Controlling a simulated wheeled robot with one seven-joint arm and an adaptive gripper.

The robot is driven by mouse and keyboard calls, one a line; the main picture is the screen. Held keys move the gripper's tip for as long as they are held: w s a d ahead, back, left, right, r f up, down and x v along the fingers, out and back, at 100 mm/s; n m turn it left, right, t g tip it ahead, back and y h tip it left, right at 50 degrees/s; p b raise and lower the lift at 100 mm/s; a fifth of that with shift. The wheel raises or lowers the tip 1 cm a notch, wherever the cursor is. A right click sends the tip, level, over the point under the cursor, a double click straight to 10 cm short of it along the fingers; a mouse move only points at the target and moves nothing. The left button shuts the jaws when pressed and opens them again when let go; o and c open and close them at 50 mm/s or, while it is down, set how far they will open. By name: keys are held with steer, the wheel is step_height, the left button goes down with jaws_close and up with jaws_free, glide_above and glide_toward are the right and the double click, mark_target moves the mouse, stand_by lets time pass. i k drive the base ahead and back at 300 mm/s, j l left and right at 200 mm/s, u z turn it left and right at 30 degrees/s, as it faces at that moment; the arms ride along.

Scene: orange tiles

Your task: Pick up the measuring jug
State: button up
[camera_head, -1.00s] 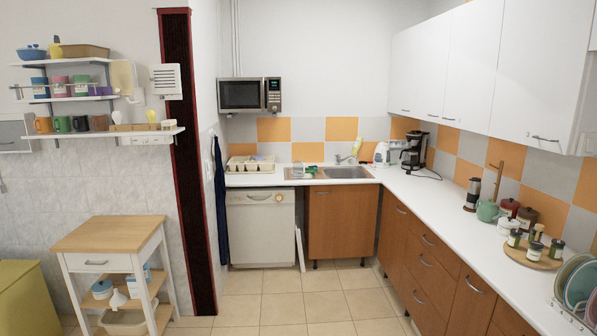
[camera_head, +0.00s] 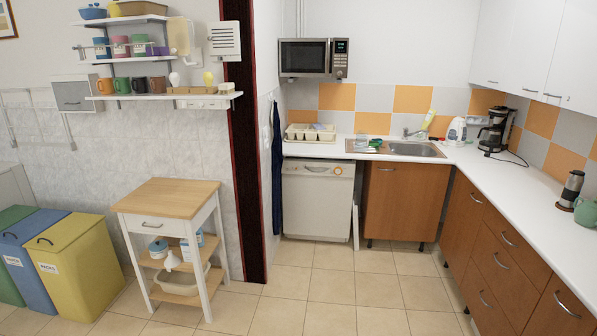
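A small clear, bluish vessel (camera_head: 361,141) stands at the left end of the sink, beside a green item (camera_head: 376,142). It may be the measuring jug, but it is too small here to be sure. A white jug-shaped kettle (camera_head: 456,132) stands on the counter right of the sink. My gripper is not in view.
The white counter (camera_head: 495,167) runs along the back and right walls. A dish rack (camera_head: 310,134) is left of the sink (camera_head: 415,149); a coffee maker (camera_head: 495,131) is at right. A wooden-topped trolley (camera_head: 170,197) and coloured bins (camera_head: 75,258) stand left. The tiled floor (camera_head: 330,291) is clear in front.

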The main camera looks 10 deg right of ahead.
mark_target(362, 137)
steer(key=i+l+z, duration=0.1)
steer(key=i+z, duration=0.4)
steer(key=i, duration=1.6)
steer(key=i+u, duration=0.1)
steer(key=i, duration=0.6)
steer(key=i+l, duration=0.15)
steer(key=i, duration=0.55)
steer(key=i+l+u, duration=0.15)
steer(key=i, duration=0.6)
steer(key=i+u, duration=0.15)
steer(key=i, duration=0.2)
steer(key=i+l+u, duration=0.15)
steer(key=i+l, duration=0.05)
steer(key=i, duration=0.1)
